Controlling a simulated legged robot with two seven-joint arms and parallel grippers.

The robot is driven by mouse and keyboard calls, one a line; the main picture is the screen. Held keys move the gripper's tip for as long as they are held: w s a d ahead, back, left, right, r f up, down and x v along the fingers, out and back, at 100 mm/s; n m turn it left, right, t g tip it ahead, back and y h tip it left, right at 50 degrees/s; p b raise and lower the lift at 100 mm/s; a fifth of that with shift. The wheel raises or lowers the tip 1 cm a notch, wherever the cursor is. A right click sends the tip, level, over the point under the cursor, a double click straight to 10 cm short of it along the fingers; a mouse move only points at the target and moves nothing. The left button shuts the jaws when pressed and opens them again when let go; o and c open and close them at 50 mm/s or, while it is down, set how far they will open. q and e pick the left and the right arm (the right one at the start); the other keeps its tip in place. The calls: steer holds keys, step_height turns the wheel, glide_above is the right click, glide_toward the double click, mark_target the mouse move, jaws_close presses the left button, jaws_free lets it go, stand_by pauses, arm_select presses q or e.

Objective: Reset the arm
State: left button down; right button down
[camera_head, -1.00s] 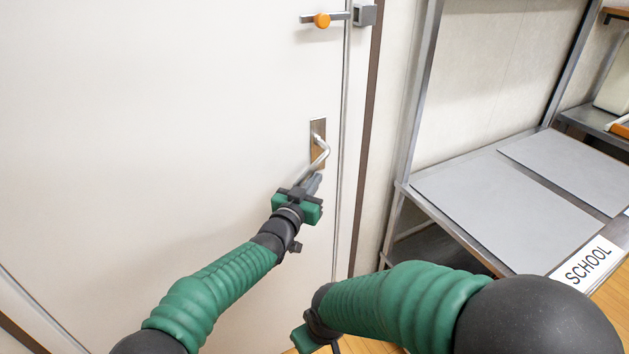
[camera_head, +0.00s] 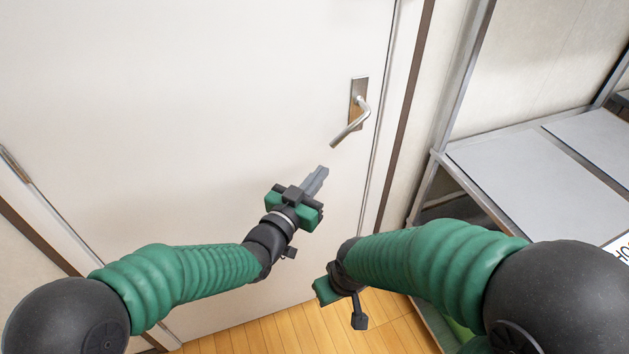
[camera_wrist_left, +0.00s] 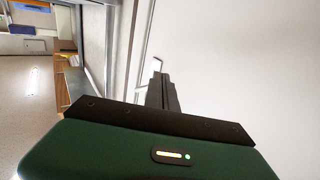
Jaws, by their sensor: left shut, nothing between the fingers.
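My left gripper (camera_head: 315,180) is shut and empty in the head view. It is in front of the white door, below the door handle and apart from it. The left wrist view also shows its closed fingers (camera_wrist_left: 161,92). My right gripper (camera_head: 325,290) is low at the centre of the head view, its fingers mostly hidden, so its state is unclear.
The white door (camera_head: 200,100) has a silver lever handle (camera_head: 352,125) angled down to the left. A metal shelf rack with grey panels (camera_head: 540,185) stands at the right. Wooden floor (camera_head: 265,335) shows below.

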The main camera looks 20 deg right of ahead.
arm_select(q)
steer(key=s+a+f+n+g+y, duration=0.1)
steer(key=a+f+n+y, duration=0.35)
steer(key=a, duration=0.85)
steer(key=s+a+f+n+g+y, duration=0.1)
steer(key=a+f+y, duration=0.6)
steer(key=a, duration=0.7)
steer(key=s+a+f+n+g+y, duration=0.2)
steer(key=s+a+f+n+g, duration=0.1)
steer(key=s+a, duration=0.5)
steer(key=s+a+f+n+g+y, duration=0.1)
steer(key=s+a+f+n+g, duration=0.15)
steer(key=s+a, duration=0.55)
step_height(320, 180, up, 18)
steer(key=p, duration=1.8)
steer(key=shift+s+a, duration=0.2)
steer(key=shift+s, duration=0.2)
